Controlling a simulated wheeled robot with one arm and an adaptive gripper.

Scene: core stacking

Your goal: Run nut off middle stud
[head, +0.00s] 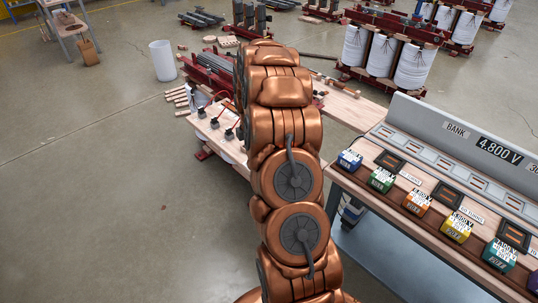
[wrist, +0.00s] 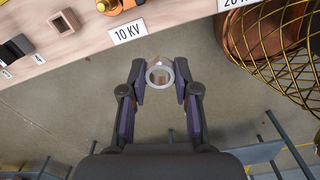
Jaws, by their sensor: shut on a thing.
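In the wrist view my gripper (wrist: 160,76) is shut on a small ring-shaped nut (wrist: 160,74) with a pale metal rim and coppery sides. The nut sits between the two fingertips, and floor shows through and around it. It is beside the edge of a wooden bench. I cannot make out a stud in the nut. In the head view my own arm hides the gripper and the nut. Three small dark upright fittings (head: 215,122) stand on a pale wooden bench left of my arm; I cannot tell whether they are the studs.
A wooden shelf edge (wrist: 85,45) with a "10 KV" label (wrist: 128,31) holds a square ring (wrist: 63,22) and a dark block (wrist: 17,47). A gold wire basket (wrist: 270,45) is close on the right.

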